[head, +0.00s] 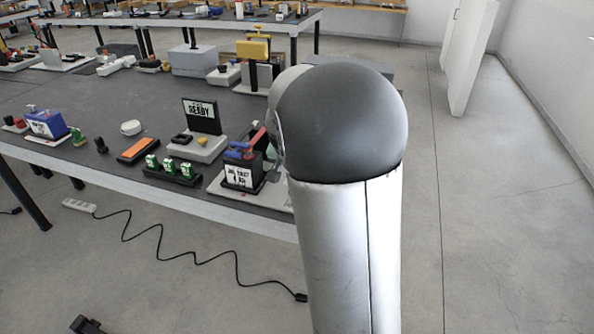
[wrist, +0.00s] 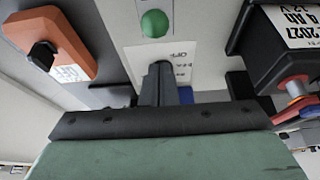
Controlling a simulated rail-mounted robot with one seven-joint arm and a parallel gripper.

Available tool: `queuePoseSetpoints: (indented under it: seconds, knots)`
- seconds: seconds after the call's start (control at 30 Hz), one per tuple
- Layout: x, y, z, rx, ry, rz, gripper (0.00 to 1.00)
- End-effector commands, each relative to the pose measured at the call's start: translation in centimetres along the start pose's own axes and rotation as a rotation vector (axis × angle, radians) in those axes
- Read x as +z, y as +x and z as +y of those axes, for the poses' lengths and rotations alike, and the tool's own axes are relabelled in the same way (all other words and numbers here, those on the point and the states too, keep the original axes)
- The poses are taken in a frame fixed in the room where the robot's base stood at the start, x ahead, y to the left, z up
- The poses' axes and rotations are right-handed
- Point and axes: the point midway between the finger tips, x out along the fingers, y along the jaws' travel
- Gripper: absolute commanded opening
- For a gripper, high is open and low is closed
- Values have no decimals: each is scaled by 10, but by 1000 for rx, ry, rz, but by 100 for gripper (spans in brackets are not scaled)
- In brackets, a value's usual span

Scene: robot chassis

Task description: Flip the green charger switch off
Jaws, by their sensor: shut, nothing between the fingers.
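In the wrist view, a round green piece (wrist: 154,23) sits on a pale plate at the top centre. Below it is a white label (wrist: 178,58) with upside-down "OFF" lettering. My gripper (wrist: 159,70) is shut and empty, its dark fingertips over the label, below the green piece. Whether the fingertips touch the plate cannot be told. A blue part shows just right of the fingers. I cannot tell whether the green piece is the charger switch, or how the switch is set. In the head view, my arm hides my gripper.
An orange box with a black knob (wrist: 42,54) is left of the fingers, and a black labelled battery (wrist: 285,45) is close on the right. In the head view, several green-and-white blocks (head: 168,166) and a "READY" sign (head: 201,114) stand on the crowded table.

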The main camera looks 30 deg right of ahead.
Motion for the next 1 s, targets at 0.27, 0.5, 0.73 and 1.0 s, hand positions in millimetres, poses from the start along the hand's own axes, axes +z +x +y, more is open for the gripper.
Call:
queuePoseSetpoints:
  seconds: [0.27,0.5,0.73,1.0]
  knots:
    - [3,-13,0,-1,1,1,0]
    - [16,-57,4,1,8,2,0]
    - [27,-86,6,5,13,1,0]
    - [30,-92,7,7,15,0,0]
